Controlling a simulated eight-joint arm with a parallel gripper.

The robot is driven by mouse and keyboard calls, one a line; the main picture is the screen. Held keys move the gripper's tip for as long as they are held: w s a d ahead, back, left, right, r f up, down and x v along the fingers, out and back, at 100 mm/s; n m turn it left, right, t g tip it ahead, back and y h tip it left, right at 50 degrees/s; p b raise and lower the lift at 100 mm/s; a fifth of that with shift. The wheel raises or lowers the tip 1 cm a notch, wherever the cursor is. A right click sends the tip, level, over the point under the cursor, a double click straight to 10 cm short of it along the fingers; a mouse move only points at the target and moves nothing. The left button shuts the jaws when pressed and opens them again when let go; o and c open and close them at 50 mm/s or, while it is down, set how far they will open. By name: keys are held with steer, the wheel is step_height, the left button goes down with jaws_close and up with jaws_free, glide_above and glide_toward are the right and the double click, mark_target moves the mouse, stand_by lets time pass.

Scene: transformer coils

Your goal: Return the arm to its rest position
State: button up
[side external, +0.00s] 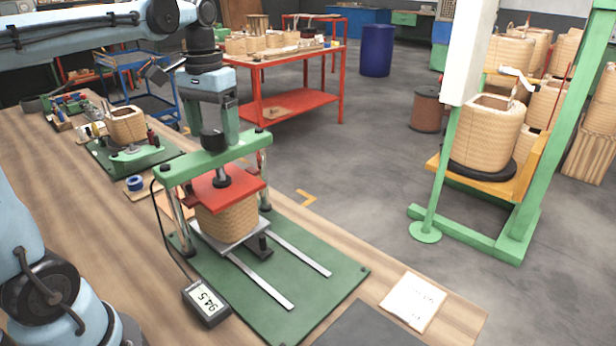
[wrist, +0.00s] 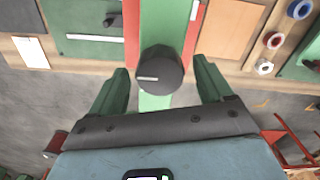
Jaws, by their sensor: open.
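My gripper (side external: 214,122) is above the green crossbar (side external: 176,166) of a press. In the wrist view, my gripper (wrist: 161,74) is open, with one green finger on each side of the black knob (wrist: 160,70) and a visible gap on both sides. The knob (side external: 213,145) sits on top of the crossbar. Below it, a red plate (side external: 246,188) rests on a tan wound coil (side external: 228,222). The coil stands on a light metal plate over the green base (side external: 215,283). My fingers hold nothing.
Another coil (side external: 126,125) stands on a green fixture behind left. A blue tape roll (side external: 135,183) lies between. A green frame (side external: 513,215) holding a coil stands on the floor at right. Room above the front bench is mostly free.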

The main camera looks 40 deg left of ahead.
steer(key=shift+n, duration=0.5)
step_height(320, 180, up, 10)
steer(key=s+a+m+h, duration=0.1)
steer(key=h, duration=0.1)
steer(key=shift+s+a+t, duration=0.25)
steer(key=shift+a+t, duration=0.1)
steer(key=shift+t, duration=0.05)
stand_by(0.9)
steer(key=shift+w+d+f+m+g+y, duration=0.15)
steer(key=shift+w+d+f+m+y, duration=0.25)
steer(key=shift+f, duration=1.2)
steer(key=shift+w+d+f+m+g+y, duration=0.2)
steer(key=shift+f+m, duration=0.4)
steer(key=shift+f, duration=1)
steer(key=shift+w+d+f+m+g+y, duration=0.2)
steer(key=shift+f+m+y, duration=0.25)
steer(key=shift+f, duration=1.15)
